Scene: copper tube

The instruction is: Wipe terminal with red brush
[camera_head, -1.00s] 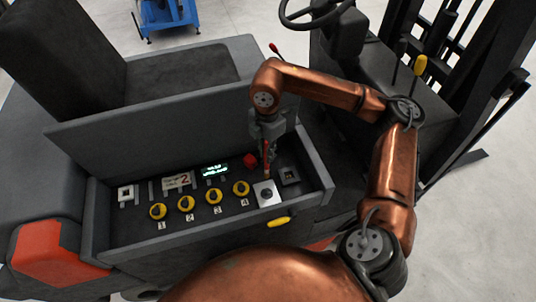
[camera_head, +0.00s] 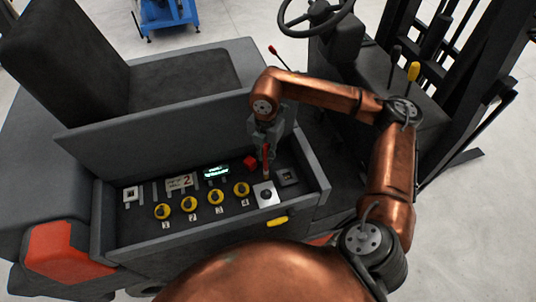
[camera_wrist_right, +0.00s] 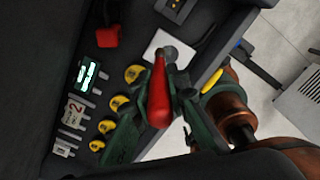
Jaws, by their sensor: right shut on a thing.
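The red brush (camera_head: 266,152) hangs roughly upright in my right gripper (camera_head: 265,140), with its lower end just above or at a pale square plate with a dark round centre (camera_head: 275,200), which looks like the terminal. In the right wrist view the red handle (camera_wrist_right: 159,95) lies between the dark green fingers of the gripper (camera_wrist_right: 160,108). A grey round piece (camera_wrist_right: 169,54) shows at its far end over the pale plate (camera_wrist_right: 157,42); I cannot tell whether it belongs to brush or plate, nor whether they touch. My left gripper is out of view.
The panel tray holds several yellow knobs (camera_head: 190,203), a lit display (camera_head: 216,172), a red block (camera_head: 250,162) and a dark socket (camera_head: 288,177). The tray's raised rim (camera_head: 323,190) and the back wall (camera_head: 170,130) surround them. A steering wheel (camera_head: 316,30) stands behind my right arm.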

